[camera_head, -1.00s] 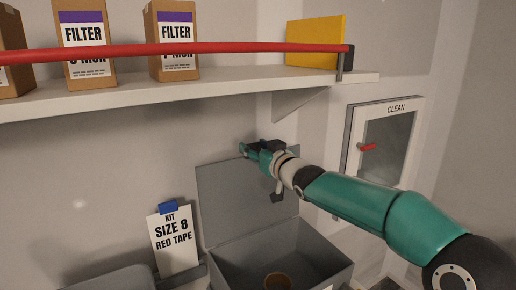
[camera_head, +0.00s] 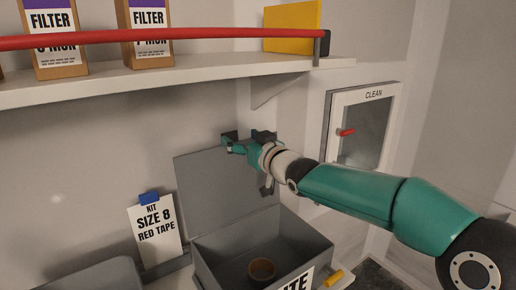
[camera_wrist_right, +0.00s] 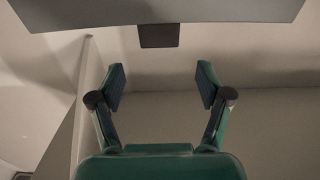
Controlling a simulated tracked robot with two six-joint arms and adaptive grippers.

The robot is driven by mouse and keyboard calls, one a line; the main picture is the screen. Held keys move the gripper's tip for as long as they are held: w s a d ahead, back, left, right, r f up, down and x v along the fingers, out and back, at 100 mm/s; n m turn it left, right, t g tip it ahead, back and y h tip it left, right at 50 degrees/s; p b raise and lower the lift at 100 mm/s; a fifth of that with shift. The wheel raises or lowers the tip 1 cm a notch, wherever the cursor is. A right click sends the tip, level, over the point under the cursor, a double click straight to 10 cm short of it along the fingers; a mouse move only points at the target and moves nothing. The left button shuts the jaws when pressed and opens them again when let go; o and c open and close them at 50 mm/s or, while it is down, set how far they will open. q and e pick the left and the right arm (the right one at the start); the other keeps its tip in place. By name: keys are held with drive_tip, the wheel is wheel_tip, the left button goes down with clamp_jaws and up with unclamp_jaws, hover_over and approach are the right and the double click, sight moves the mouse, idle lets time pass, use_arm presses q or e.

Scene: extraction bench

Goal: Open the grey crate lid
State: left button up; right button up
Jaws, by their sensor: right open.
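The grey crate (camera_head: 215,262) stands on the bench in the head view, with a tan ring-shaped item (camera_head: 261,270) inside. Its grey lid (camera_head: 205,190) stands raised at the back, tilted up near the wall. My right gripper (camera_head: 238,139) is at the lid's top right edge, with its fingers apart. In the right wrist view the gripper (camera_wrist_right: 160,90) is open with nothing between its fingers. The lid (camera_wrist_right: 220,10) crosses the top of that view with a dark tab (camera_wrist_right: 159,36), beyond the fingertips. My left gripper is not in view.
A shelf (camera_head: 180,82) with filter boxes (camera_head: 149,35), a yellow block (camera_head: 291,27) and a red rail (camera_head: 170,36) hangs above. A kit card (camera_head: 156,235) stands left of the crate. A small door marked CLEAN (camera_head: 366,130) is at right.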

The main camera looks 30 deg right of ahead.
drive_tip(key=s, duration=0.7)
drive_tip(key=shift+s+d, duration=0.3)
drive_tip(key=shift+d, duration=0.1)
